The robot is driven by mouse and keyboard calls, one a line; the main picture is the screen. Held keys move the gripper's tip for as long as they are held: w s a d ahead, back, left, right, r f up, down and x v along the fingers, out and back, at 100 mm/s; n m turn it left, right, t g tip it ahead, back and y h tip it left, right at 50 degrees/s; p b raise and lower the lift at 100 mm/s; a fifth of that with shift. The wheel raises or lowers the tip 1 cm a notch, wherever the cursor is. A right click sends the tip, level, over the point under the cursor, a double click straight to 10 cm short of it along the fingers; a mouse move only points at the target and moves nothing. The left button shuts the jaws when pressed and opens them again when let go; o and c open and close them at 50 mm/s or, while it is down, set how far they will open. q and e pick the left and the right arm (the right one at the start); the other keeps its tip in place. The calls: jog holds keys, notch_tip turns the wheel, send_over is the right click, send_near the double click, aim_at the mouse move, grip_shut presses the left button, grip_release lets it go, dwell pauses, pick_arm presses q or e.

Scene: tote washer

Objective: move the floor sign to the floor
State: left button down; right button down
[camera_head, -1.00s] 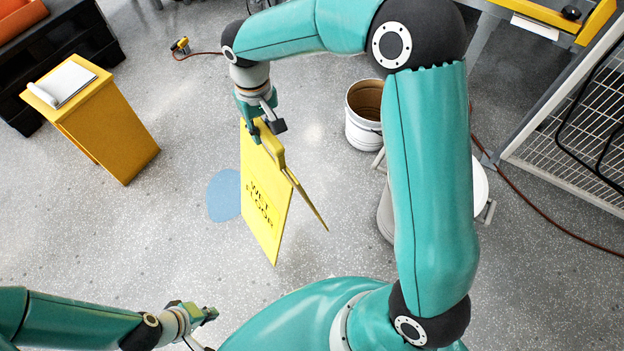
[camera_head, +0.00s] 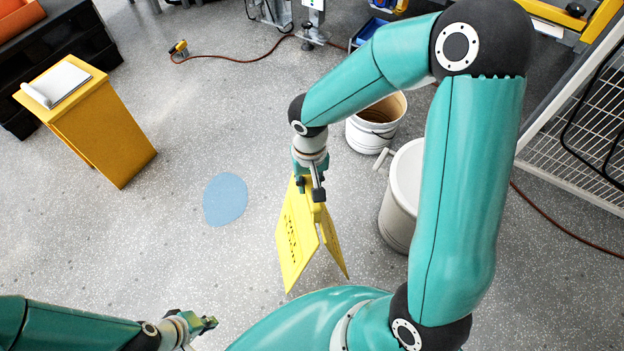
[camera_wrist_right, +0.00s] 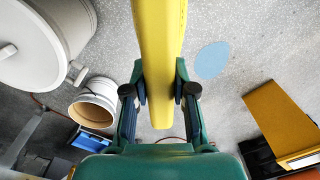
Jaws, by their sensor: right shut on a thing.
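The yellow floor sign (camera_head: 298,238) with dark lettering hangs from my right gripper (camera_head: 311,185) in the head view, its two panels spread apart at the bottom. My right gripper is shut on the sign's top. In the right wrist view the sign's yellow top (camera_wrist_right: 160,60) lies between the two fingers of the gripper (camera_wrist_right: 160,90). Whether its lower edges touch the floor (camera_head: 150,240) cannot be told. My left gripper (camera_head: 208,324) is at the lower left of the head view, away from the sign, and its jaw opening is too small to judge.
A blue patch (camera_head: 226,199) lies on the floor left of the sign. A white bucket (camera_head: 365,136) and a larger pale bin (camera_head: 397,213) stand to its right. A yellow stand (camera_head: 103,132) is at the left. A red-brown hose (camera_head: 235,60) crosses the back. Open floor lies left of the sign.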

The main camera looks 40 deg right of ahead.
jog(key=shift+f+b, duration=0.2)
jog(key=shift+b, duration=0.3)
notch_tip(320, 180, down, 6)
jog(key=b, duration=0.6)
jog(key=shift+f+b, duration=0.25)
jog(key=shift+b, duration=0.1)
jog(key=shift+s+f, duration=0.1)
jog(key=shift+f, duration=0.05)
jog(key=shift+f+b, duration=0.3)
jog(key=shift+b, duration=0.25)
jog(key=shift+f, duration=0.1)
dwell(0.5)
jog(key=shift+f+b, duration=0.6)
jog(key=shift+b, duration=0.2)
jog(key=shift+f, duration=0.1)
